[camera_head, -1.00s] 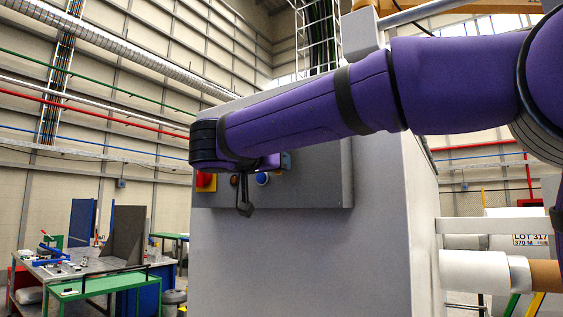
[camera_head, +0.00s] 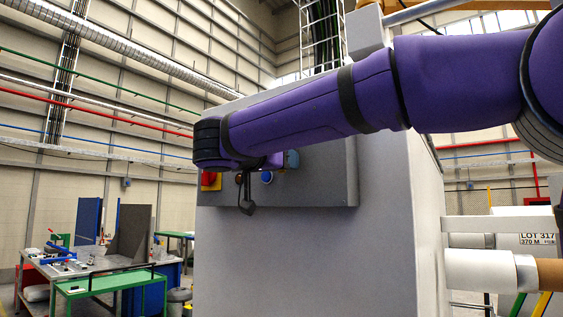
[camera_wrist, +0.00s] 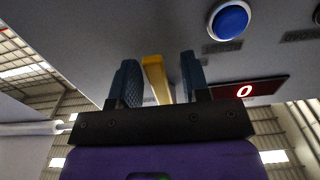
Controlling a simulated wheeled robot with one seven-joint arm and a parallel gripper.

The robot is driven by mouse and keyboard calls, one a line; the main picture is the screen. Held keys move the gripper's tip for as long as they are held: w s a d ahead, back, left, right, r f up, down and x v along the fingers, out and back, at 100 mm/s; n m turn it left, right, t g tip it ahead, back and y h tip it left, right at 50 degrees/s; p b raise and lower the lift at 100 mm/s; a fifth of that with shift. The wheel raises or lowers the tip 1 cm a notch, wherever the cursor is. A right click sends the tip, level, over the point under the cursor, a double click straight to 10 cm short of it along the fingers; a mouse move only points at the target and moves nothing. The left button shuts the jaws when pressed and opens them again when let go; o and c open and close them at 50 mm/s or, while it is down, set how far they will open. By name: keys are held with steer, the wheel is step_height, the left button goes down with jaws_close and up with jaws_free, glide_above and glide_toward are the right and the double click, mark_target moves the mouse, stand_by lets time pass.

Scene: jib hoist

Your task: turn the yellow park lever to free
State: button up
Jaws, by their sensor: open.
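The yellow park lever (camera_wrist: 153,66) shows in the wrist view as a yellow bar on the grey panel, between the two blue-grey fingers of my gripper (camera_wrist: 160,76). The fingers are open, with a visible gap to the right of the lever; the left finger is close to it, and I cannot tell whether they touch. In the head view, my gripper (camera_head: 284,161) is at the panel, mostly hidden behind my purple arm, and the lever is hidden. No free or park marking is legible.
The panel (camera_head: 325,175) sits on a large grey cabinet (camera_head: 310,255). It carries a blue button (camera_head: 267,177) and a red knob on yellow (camera_head: 210,180). A green-topped table (camera_head: 110,283) stands at the left, white rolls (camera_head: 480,270) at the right.

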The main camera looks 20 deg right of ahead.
steer(key=shift+s, duration=0.1)
steer(key=v, duration=1)
steer(key=shift+s+a, duration=0.15)
steer(key=shift+a, duration=0.15)
steer(key=s+d+f+n+g+y, duration=0.3)
steer(key=s+d+f+n, duration=0.2)
steer(key=d+f, duration=0.55)
steer(key=s+d+f+n+g+y, duration=0.1)
steer(key=s+d+f+n+y, duration=0.2)
steer(key=s+f, duration=0.4)
steer(key=s+d+f+n+g+y, duration=0.1)
steer(key=s+d+f+n+y, duration=0.2)
steer(key=f, duration=1.1)
steer(key=s+d+y, duration=0.2)
steer(key=s+y, duration=0.2)
steer(key=y, duration=0.1)
steer(key=shift+s+f+y, duration=0.25)
steer(key=shift+s+y, duration=0.05)
steer(key=shift+s, duration=0.1)
